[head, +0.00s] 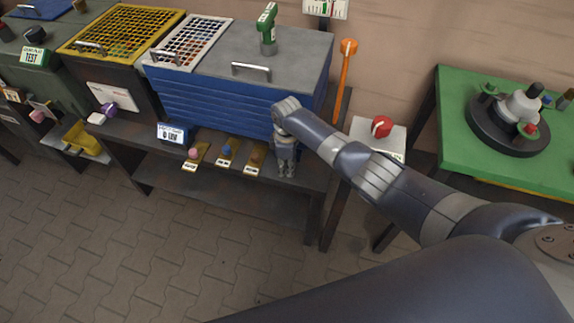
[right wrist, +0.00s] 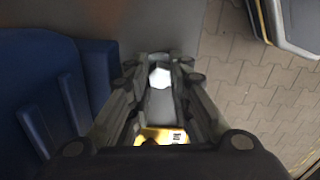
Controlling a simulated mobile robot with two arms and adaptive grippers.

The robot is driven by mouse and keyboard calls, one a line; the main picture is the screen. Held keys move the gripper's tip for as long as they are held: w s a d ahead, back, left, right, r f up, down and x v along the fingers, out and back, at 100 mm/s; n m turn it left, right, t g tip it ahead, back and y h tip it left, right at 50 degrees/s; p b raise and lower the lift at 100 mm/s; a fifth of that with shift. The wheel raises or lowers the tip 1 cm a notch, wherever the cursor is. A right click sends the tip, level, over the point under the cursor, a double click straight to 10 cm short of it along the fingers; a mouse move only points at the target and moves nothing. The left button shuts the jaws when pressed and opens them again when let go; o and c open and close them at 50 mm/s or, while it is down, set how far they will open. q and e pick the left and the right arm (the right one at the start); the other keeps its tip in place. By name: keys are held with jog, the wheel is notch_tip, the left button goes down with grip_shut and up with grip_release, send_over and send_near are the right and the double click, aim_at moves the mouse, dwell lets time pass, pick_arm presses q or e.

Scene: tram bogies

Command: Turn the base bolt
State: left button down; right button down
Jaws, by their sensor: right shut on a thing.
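My right gripper (head: 286,172) points down at the front right of the dark bench, beside the blue ribbed machine (head: 235,100). In the right wrist view its two fingers (right wrist: 160,85) are on either side of a small white, six-sided piece that looks like a bolt head (right wrist: 160,77), and are shut on it. A yellow plate with a dark label (right wrist: 162,135) lies beside it. In the head view the gripper hides this piece. I cannot read whether it is marked as the base bolt. My left gripper is not in view.
Left of the gripper, small pink (head: 193,153), blue (head: 226,151) and brown (head: 257,156) knobs stand on yellow labelled plates. A red knob (head: 381,126) on a pale box is to the right. A green table (head: 458,105) stands farther right. The paved floor (head: 110,235) in front is clear.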

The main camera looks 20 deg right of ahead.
jog(key=m+p, duration=0.2)
jog(key=m, duration=0.3)
jog(key=shift+r, duration=0.1)
jog(key=m, duration=0.2)
jog(key=shift+m+p, duration=0.35)
jog(key=shift+m, duration=0.05)
jog(key=shift+m+p, duration=0.35)
jog(key=shift+m, duration=1.45)
jog(key=c, duration=1.7)
grip_release()
